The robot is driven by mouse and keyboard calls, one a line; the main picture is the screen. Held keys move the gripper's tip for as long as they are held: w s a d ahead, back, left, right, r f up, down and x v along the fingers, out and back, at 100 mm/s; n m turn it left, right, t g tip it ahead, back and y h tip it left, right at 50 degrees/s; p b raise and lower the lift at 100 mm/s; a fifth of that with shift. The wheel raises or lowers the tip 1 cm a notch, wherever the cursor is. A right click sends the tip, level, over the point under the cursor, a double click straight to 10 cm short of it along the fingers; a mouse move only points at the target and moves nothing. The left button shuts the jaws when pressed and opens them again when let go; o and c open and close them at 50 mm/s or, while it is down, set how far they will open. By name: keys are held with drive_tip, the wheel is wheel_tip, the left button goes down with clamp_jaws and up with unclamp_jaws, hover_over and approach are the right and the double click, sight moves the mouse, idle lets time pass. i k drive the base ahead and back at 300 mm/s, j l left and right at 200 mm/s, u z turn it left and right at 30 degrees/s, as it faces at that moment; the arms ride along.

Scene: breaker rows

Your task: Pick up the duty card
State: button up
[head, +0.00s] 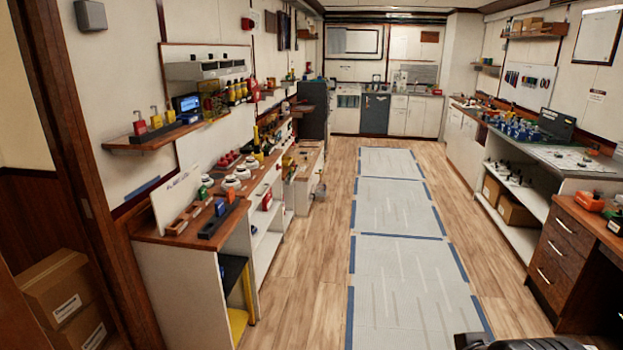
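I cannot pick out a duty card for certain in the head view. A white panel with dark lettering (177,203) leans upright on the left counter, but its text is too small to read. Small items on the counters and shelves are also too small to identify. A dark piece at the bottom right edge may be part of my arm. My gripper's fingers do not show.
The left counter (170,236) and wall shelf (150,143) hold padlocks and small devices. A right workbench (575,160) and a wooden drawer desk (563,248) line the other side. Grey floor mats (400,262) run down the clear aisle. Cardboard boxes (60,290) stand at lower left.

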sight(202, 192)
drive_tip(key=i+j+u, duration=0.1)
drive_tip(key=i+u, duration=0.15)
drive_tip(key=i, duration=0.25)
drive_tip(key=i+u, duration=0.25)
drive_tip(key=i, duration=0.3)
drive_tip(key=i+l+u, duration=0.1)
drive_tip(key=i+u, duration=0.15)
drive_tip(key=i, duration=0.25)
drive_tip(key=i+l+u, duration=0.2)
drive_tip(key=i, duration=0.3)
drive_tip(key=i+j, duration=0.5)
drive_tip(key=i+j+z, duration=0.1)
drive_tip(key=i+j, duration=0.4)
drive_tip(key=j, duration=0.15)
